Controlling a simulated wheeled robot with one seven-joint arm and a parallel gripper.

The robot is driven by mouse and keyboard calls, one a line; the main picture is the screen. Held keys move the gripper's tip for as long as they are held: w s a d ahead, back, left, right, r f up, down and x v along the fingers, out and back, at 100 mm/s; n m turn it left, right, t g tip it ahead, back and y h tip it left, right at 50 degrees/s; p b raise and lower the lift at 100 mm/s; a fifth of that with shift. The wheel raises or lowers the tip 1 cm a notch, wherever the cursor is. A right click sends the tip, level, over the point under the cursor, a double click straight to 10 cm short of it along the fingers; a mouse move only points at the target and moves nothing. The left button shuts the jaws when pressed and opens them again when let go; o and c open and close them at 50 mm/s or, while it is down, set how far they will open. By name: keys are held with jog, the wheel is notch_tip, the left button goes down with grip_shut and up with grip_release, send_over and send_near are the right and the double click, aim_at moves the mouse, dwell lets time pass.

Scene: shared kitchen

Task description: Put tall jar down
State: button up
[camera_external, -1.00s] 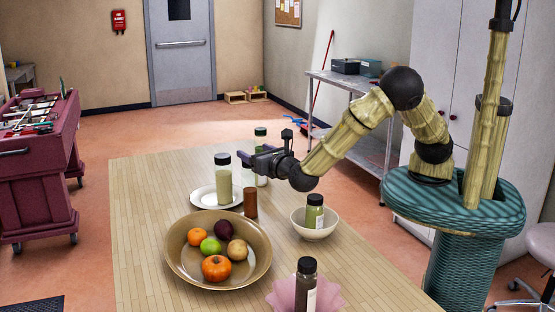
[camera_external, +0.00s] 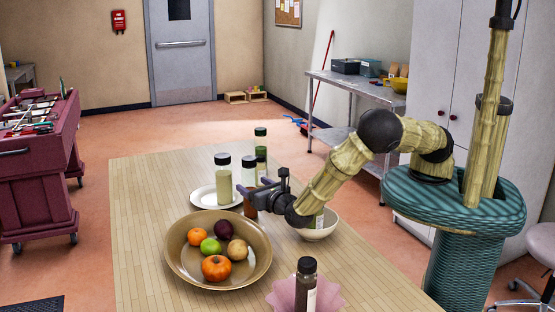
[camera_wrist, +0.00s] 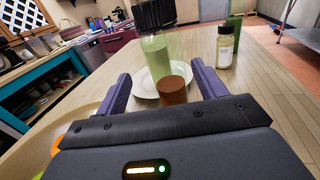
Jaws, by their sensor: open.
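My gripper (camera_external: 252,192) is open and empty, low over the table. Several jars with dark lids stand near it; I cannot tell which one the task means. A pale green jar (camera_external: 222,187) stands upright on a white plate; in the wrist view the jar (camera_wrist: 156,55) is beyond my fingertips (camera_wrist: 161,72). A labelled jar (camera_external: 249,172) stands to its right, clear of the plate in the wrist view (camera_wrist: 225,47). A darker green jar (camera_external: 261,143) stands behind it. A brown cylinder (camera_wrist: 174,91) shows between my fingers in the wrist view; my gripper partly hides it outside.
The white plate (camera_external: 199,195) lies on the wooden table (camera_external: 150,200). A fruit bowl (camera_external: 183,275) is in front. A white bowl (camera_external: 325,233) with a jar is partly behind my arm. A dark jar (camera_external: 304,292) stands at a pink dish (camera_external: 333,298). The table's left side is clear.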

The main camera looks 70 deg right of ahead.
jog(key=shift+w+d, duration=0.3)
jog(key=shift+w, duration=0.15)
jog(key=shift+s+a, duration=0.1)
jog(key=x, duration=0.1)
jog(key=p+x, duration=0.1)
jog(key=x, duration=0.1)
jog(key=p+x, duration=0.1)
jog(key=shift+d, duration=0.6)
jog(key=shift+w+d+f, duration=0.1)
jog(key=shift+w+d, duration=0.05)
jog(key=shift+w, duration=0.25)
